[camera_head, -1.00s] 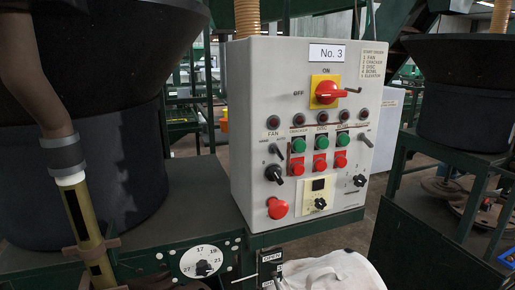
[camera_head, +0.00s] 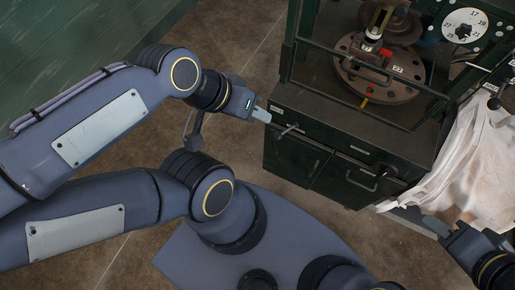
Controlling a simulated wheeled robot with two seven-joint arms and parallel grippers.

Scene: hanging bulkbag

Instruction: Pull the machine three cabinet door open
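The dark green machine cabinet (camera_head: 340,122) stands right of centre. Its front has a left door (camera_head: 296,156) and a right door (camera_head: 346,184), and both look shut. A metal handle (camera_head: 289,130) is on the left door and another handle (camera_head: 361,182) is on the right door. My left gripper (camera_head: 262,114) is just left of the cabinet's upper left corner, near the left handle but apart from it. My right gripper (camera_head: 436,226) is low at the right, by the white bag. Whether either gripper is open or shut is unclear. The number panel is out of view.
A white bulk bag (camera_head: 475,165) hangs right of the cabinet. A round metal plate with parts (camera_head: 378,75) sits above the cabinet behind a green frame. A numbered dial (camera_head: 464,26) is at the top right. Brown floor (camera_head: 240,50) is clear left of the cabinet.

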